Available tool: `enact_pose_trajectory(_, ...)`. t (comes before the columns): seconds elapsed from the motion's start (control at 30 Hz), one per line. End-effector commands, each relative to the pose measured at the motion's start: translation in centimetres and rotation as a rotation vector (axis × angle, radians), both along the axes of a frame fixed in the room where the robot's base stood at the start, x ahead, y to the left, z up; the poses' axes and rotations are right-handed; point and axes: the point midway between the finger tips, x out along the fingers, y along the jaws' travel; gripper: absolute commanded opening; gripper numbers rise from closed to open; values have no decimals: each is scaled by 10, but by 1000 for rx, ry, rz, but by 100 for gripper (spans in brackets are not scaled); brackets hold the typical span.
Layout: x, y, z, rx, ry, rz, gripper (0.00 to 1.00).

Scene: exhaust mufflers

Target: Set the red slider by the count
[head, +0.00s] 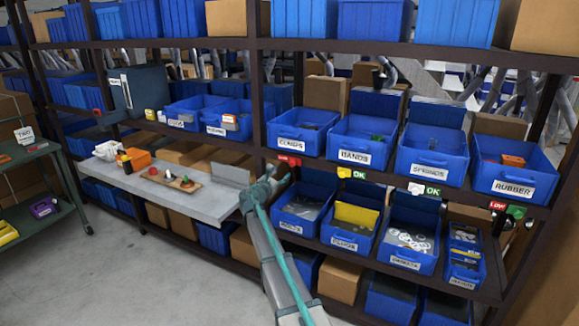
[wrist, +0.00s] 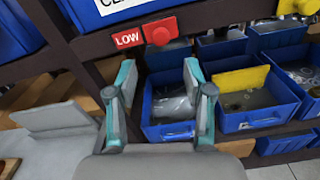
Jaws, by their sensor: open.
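The red slider (wrist: 160,30) is a red block on the dark shelf edge in the wrist view, just right of a red LOW label (wrist: 127,40).
A yellow slider (head: 344,172), a white slider (head: 415,188) and a green slider (head: 516,211) sit under the BANDS, SPRINGS and RUBBER bins. Lower bins (head: 300,226) stand close below the rail. A grey work surface (head: 205,205) holds a small board with parts at left.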

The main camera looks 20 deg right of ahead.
Motion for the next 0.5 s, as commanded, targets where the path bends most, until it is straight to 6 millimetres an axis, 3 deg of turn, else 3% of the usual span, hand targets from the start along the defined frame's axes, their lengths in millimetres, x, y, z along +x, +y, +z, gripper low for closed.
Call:
enact_pose_trajectory(0.27,12,-12,0,-11,18,-1,52)
enact_pose_trajectory(0.5,36,-41,0,-9,18,-3,52)
